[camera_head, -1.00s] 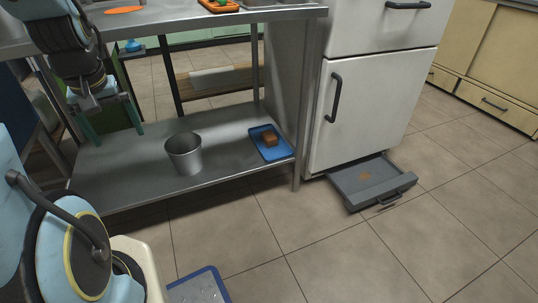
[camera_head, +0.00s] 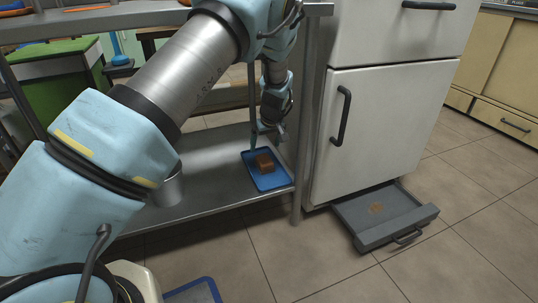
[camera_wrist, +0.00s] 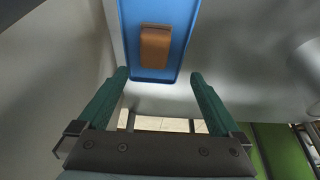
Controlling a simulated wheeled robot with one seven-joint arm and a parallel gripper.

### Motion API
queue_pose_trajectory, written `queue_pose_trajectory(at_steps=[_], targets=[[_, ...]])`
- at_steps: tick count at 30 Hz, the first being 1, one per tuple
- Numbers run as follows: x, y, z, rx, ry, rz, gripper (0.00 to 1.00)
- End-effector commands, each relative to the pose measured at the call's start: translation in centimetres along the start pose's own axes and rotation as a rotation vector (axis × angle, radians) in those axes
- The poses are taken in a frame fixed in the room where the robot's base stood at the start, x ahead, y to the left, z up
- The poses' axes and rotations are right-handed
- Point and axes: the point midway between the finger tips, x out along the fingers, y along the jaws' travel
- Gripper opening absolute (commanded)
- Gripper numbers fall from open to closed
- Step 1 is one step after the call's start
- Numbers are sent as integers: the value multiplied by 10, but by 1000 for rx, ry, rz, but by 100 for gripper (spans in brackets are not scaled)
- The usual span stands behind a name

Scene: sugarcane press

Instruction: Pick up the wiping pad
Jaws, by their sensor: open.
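The wiping pad, a small brown block (camera_head: 264,161), lies on a blue tray (camera_head: 276,182) on the lower steel shelf. In the wrist view the pad (camera_wrist: 155,46) is at the top centre on the blue tray (camera_wrist: 150,75), beyond my fingertips. My gripper (camera_head: 268,138) is at the far side of the tray, close to the pad. In the wrist view my gripper (camera_wrist: 160,76) has its two green fingers wide apart with nothing between them. The pad is not touched by the fingers.
The steel shelf (camera_head: 213,150) runs left of the tray, where my arm partly hides a metal bucket (camera_head: 166,190). A table leg (camera_head: 297,180) stands just right of the tray.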

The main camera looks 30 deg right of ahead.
Motion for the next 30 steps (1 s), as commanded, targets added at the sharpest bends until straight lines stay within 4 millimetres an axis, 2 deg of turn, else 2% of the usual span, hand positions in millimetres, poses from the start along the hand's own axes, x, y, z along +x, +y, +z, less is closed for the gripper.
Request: queue_pose_trajectory(at_steps=[4,13,20,27,30], targets=[[9,9,4,5,7,1,100],[52,8,5,4,5,1,100],[69,7,5,5,5,1,100],[104,4,9,4,5,2,100],[112,4,7,4,6,2,100]])
